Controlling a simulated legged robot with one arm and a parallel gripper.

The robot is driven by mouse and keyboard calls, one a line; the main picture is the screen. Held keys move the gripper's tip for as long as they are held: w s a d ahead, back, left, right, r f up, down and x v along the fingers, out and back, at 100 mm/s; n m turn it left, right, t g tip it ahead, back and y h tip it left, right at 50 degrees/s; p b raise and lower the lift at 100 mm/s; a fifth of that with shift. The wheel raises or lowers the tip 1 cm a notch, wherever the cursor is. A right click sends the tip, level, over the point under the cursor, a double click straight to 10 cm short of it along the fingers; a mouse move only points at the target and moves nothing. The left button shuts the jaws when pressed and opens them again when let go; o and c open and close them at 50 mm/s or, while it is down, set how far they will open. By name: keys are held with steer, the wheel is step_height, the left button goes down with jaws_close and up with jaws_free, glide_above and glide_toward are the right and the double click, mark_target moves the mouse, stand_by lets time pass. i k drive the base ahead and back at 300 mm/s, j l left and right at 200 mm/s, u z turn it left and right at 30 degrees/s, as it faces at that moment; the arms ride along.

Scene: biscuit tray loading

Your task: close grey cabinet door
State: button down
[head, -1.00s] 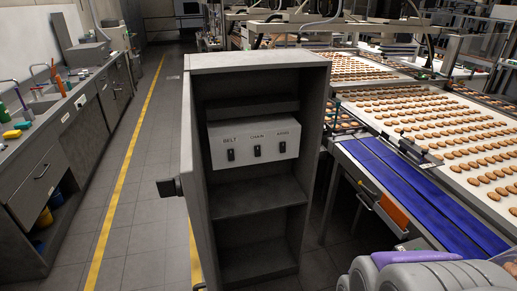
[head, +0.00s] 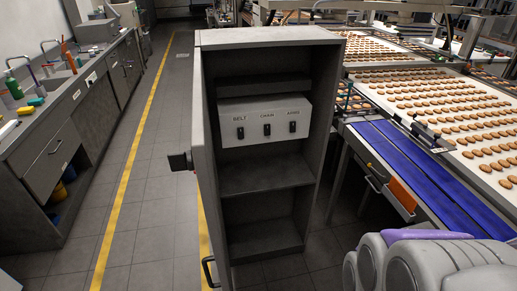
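The grey cabinet (head: 328,130) stands upright in the middle of the head view with its front open. Its grey door (head: 204,185) hangs open on the left side, seen almost edge-on. A dark block (head: 180,162) sticks out from the door's outer side. A dark bar handle (head: 209,271) shows low on the door. Grey rounded parts of my own arm show at the bottom right, apart from the door. My gripper is not in view.
A sink counter (head: 50,125) runs along the left. The tiled floor (head: 150,215) left of the door is clear, crossed by a yellow line (head: 130,175).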

mark_target(201, 144)
steer(key=j, duration=0.8)
steer(key=k+j, duration=0.1)
steer(key=j, duration=0.7)
